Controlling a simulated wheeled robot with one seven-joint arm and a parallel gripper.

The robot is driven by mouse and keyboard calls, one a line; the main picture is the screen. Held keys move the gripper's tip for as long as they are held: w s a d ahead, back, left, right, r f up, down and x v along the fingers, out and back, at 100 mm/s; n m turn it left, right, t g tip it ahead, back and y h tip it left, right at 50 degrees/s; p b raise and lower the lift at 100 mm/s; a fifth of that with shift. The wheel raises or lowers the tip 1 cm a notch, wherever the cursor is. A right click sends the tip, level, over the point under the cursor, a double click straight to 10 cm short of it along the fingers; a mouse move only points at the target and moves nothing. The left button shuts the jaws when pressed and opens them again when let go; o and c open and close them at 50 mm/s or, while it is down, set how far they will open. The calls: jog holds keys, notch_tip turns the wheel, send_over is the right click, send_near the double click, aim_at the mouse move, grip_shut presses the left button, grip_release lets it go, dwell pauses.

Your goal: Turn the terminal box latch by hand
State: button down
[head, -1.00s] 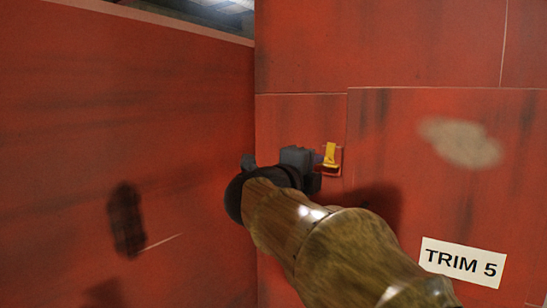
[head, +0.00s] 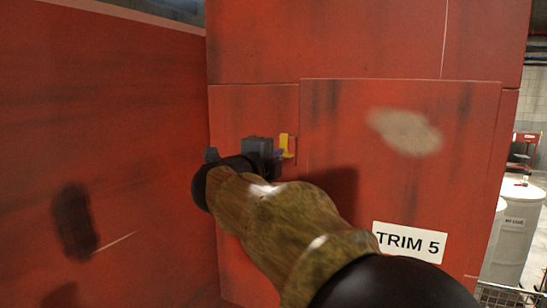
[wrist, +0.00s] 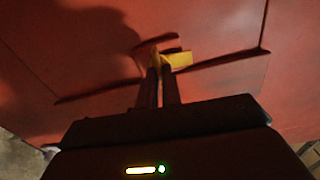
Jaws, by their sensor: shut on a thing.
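The yellow terminal box latch (head: 287,143) stands out from a red panel, just left of the raised panel with the TRIM 5 label (head: 409,242). My gripper (head: 279,154) is at the latch, with my arm reaching in from the lower right and hiding part of the panel. In the wrist view, the two dark fingers of my gripper (wrist: 161,70) are close together, with yellow between their tips. They are shut on the latch (wrist: 181,60), part of which sticks out to the right of the fingers.
A red wall (head: 120,140) stands close on the left and meets the panel in a corner. The raised panel (head: 400,180) has a pale worn patch. Pale drums (head: 512,235) and a red cart (head: 524,148) stand beyond the panel's right edge.

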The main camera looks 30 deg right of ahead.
jog(key=shift+n, duration=0.4)
jog(key=c, duration=1.6)
grip_release()
jog(key=shift+a, duration=0.1)
jog(key=b+v, duration=0.6)
jog(key=v, duration=1.1)
jog(key=shift+s+a+f+b, duration=0.1)
jog(key=shift+s+b, duration=0.05)
jog(key=shift+b, duration=0.2)
